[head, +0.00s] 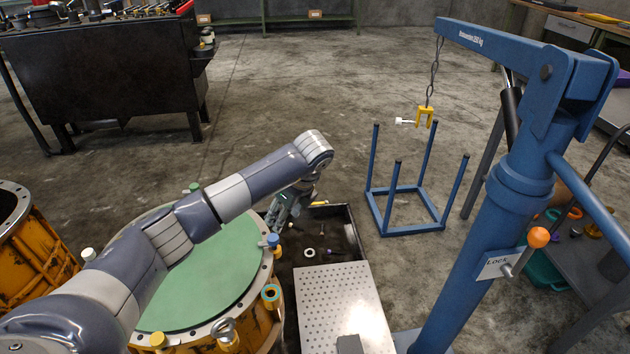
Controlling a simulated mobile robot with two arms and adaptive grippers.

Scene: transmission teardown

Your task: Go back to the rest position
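My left arm reaches in from the lower left, across the round green-topped transmission housing (212,285). Its gripper (277,218) points down between the housing's right rim and the dark bin (346,213). The fingers are small and partly overlapped by their own links, so I cannot tell whether they are open or whether they hold anything. My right gripper is not in view.
The bin holds a white ring (309,253) and small parts; a perforated metal plate (338,305) lies in front. A blue hoist (525,180) stands right, its yellow hook (425,116) hanging above a blue frame stand (405,210). A black workbench (105,70) stands back left.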

